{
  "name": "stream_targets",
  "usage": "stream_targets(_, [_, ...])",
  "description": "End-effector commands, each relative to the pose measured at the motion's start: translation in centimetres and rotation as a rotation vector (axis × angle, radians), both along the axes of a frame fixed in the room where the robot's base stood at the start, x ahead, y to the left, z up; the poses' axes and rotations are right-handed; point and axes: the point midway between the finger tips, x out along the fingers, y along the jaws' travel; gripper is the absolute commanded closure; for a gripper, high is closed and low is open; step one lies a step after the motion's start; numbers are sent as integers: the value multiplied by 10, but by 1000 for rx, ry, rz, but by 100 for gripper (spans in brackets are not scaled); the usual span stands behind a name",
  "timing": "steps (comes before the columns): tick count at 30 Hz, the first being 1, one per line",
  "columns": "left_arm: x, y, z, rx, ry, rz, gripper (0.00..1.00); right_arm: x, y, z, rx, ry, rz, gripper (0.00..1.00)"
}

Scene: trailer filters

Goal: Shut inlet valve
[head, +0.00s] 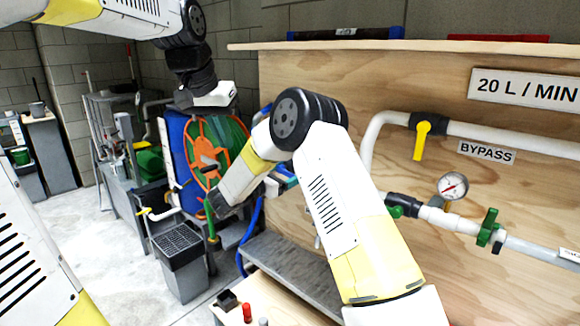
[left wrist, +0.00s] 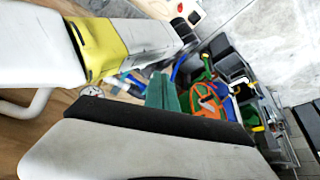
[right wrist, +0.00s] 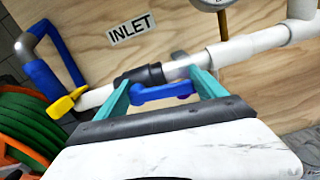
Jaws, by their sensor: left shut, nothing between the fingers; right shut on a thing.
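The inlet valve is a dark body (right wrist: 143,74) on a white pipe below the INLET sign (right wrist: 130,27) in the right wrist view. Its blue lever (right wrist: 163,93) lies roughly along the pipe. My right gripper (right wrist: 163,92) has its teal fingers at the two ends of the lever and is shut on it. In the head view my right arm hides this valve. My left gripper (left wrist: 165,95) is shut and empty, its teal fingers together in the left wrist view. In the head view its white hand (head: 215,95) hangs before the hose reel, away from the panel.
A yellow handle (right wrist: 65,104) and blue hose (right wrist: 52,78) are left of the valve. The panel also holds a yellow bypass lever (head: 422,140), a gauge (head: 453,186) and a green handle (head: 488,227). An orange-and-green hose reel (head: 205,160) and a grey bin (head: 181,265) stand left.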

Motion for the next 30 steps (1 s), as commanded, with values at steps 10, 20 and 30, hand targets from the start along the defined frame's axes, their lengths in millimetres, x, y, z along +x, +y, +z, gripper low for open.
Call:
stream_targets(10, [110,-83,4,96,63,-251,100,0,1,-2,0,4,2,93])
stream_targets(20, [156,-139,-13,138,97,-401,100,0,1,-2,0,5,3,93])
stream_targets(30, [166,-151,-47,142,106,-417,100,0,1,-2,0,6,4,93])
